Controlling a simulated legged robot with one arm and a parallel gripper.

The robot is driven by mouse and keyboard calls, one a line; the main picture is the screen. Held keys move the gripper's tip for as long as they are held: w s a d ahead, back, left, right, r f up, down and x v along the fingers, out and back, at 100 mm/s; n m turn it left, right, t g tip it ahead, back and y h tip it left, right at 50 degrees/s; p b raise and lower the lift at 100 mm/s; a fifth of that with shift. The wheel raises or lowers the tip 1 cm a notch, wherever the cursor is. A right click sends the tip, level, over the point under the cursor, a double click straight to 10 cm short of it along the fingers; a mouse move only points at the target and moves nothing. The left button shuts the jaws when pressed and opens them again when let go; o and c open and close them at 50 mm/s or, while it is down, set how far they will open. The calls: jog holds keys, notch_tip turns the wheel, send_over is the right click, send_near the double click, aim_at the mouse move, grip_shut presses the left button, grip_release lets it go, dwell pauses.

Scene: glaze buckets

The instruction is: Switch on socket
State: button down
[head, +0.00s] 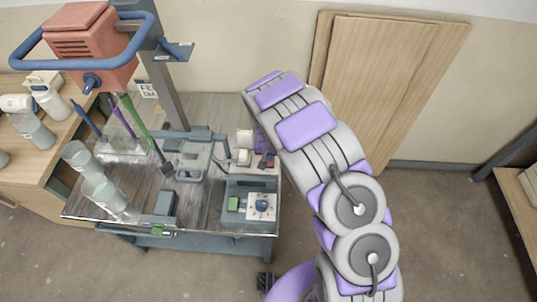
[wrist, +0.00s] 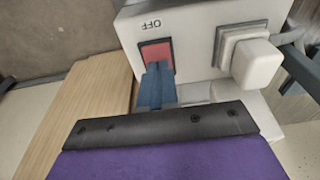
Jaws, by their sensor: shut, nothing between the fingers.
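The socket (wrist: 200,22) is a white box in the wrist view, with a red rocker switch (wrist: 156,53) on its face and the letters OFF above it as seen here. A white plug (wrist: 256,62) sits in the socket to the right of the switch. My gripper (wrist: 156,72) is shut and empty. Its blue-grey fingertips are at the lower part of the red switch and hide some of it; whether they touch it I cannot tell. In the head view my gripper is mostly hidden by my arm at the cart's right edge.
A metal-topped cart (head: 200,219) carries a control box with a dial (head: 262,206), clear cups (head: 105,195) and a stand with a red mixer head (head: 88,45). Wooden boards (head: 385,80) lean on the wall. Floor to the right is clear.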

aim_at(269, 164)
jog(key=shift+r+p, duration=0.3)
jog(key=shift+r, duration=0.3)
notch_tip(269, 164, up, 12)
jog(key=s+p, duration=0.2)
jog(key=p, duration=0.1)
jog(key=shift+s+r, duration=0.15)
jog(key=shift+r, duration=0.1)
jog(key=shift+a, duration=0.15)
jog(key=shift+w+d+b, duration=0.3)
jog(key=shift+w+b, duration=0.3)
jog(key=shift+b, duration=0.05)
